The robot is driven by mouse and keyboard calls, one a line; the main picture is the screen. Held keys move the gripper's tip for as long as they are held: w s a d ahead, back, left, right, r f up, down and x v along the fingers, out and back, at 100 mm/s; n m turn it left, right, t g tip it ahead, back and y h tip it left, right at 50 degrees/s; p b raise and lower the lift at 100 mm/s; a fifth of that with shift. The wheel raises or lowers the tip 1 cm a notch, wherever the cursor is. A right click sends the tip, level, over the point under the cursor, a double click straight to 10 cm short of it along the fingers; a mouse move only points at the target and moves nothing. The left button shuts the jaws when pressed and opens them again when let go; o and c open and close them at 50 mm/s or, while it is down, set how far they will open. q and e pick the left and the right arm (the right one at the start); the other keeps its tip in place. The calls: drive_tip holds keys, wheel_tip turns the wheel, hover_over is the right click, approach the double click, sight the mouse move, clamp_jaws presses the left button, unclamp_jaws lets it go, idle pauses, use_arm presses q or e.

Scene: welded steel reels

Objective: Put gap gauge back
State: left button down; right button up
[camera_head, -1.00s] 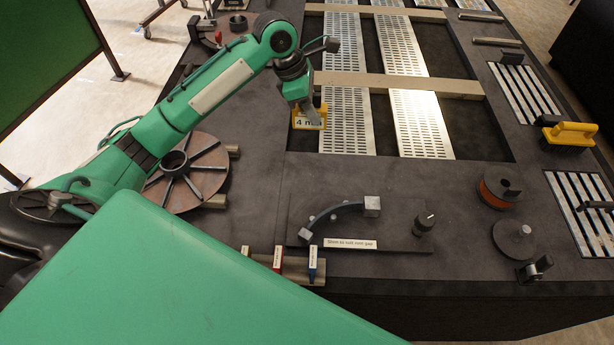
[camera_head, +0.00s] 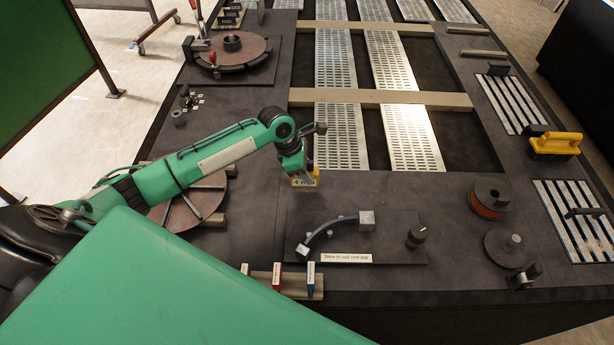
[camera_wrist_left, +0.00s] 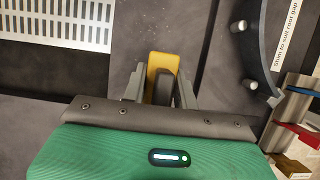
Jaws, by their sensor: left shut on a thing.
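The gap gauge (camera_head: 304,182), a yellow piece marked "4 mm", is in my left gripper (camera_head: 297,170), above the dark table just behind the curved-bar fixture. In the left wrist view the yellow gauge (camera_wrist_left: 162,64) sits between the two grey fingers of the left gripper (camera_wrist_left: 160,92). A small gauge rack (camera_head: 318,293) stands at the table's front edge, apart from the gripper. A red gauge (camera_head: 277,277) and a blue gauge (camera_head: 311,275) stand upright there, with a pale-labelled one at its left end. My right gripper is not in view.
The fixture plate (camera_head: 400,254) with a curved bar, block and knob lies close to the gripper. A slotted brown reel disc (camera_head: 190,203) lies under my left arm. Perforated plates (camera_head: 412,135) lie behind. A yellow-handled tool (camera_head: 556,143) is at right.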

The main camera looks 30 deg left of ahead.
use_arm(q)
wheel_tip(320, 180, down, 4)
drive_tip(key=shift+r+p, duration=0.25)
drive_tip(key=shift+p, duration=0.05)
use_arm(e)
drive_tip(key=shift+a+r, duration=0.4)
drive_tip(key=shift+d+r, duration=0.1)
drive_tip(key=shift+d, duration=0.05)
use_arm(q)
drive_tip(key=c, duration=1.1)
unclamp_jaws()
drive_tip(key=shift+f, duration=0.1)
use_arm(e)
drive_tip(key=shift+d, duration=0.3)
use_arm(q)
drive_tip(key=b+v, duration=0.2)
drive_tip(key=v, duration=1)
drive_tip(key=shift+b, duration=0.3)
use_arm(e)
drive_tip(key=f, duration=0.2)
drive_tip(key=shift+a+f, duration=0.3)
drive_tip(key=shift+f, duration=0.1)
